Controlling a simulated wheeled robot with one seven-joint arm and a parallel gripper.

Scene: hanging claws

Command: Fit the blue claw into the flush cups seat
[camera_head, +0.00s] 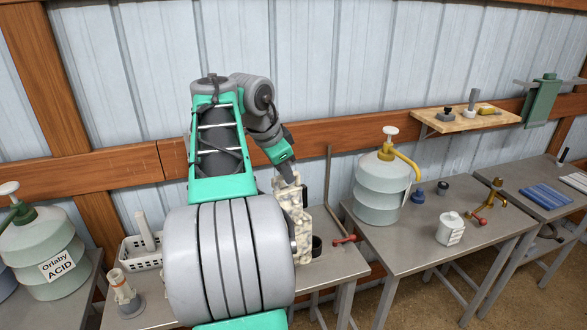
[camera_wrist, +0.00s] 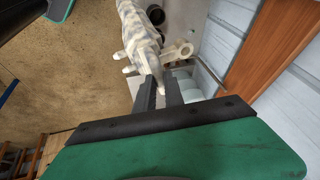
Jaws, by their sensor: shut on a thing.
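My gripper (camera_wrist: 159,92) has its two dark fingers close together. They are shut at the end of a mottled cream piece (camera_wrist: 140,32) with short prongs and a ring-shaped lug. In the head view the mottled cream piece (camera_head: 293,215) is long and upright beside my arm, above the left grey table, with my gripper (camera_head: 287,173) at its top. I cannot make out a blue claw in either view. I cannot identify the flush cups seat; a dark round cup (camera_head: 316,246) shows just right of the cream piece.
A thin upright post (camera_head: 327,177) and a red-handled valve (camera_head: 345,240) stand close right of the cream piece. A large jug (camera_head: 380,190) and a white canister (camera_head: 450,229) occupy the right table. A white basket (camera_head: 140,254) is at left. A plank wall stands behind.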

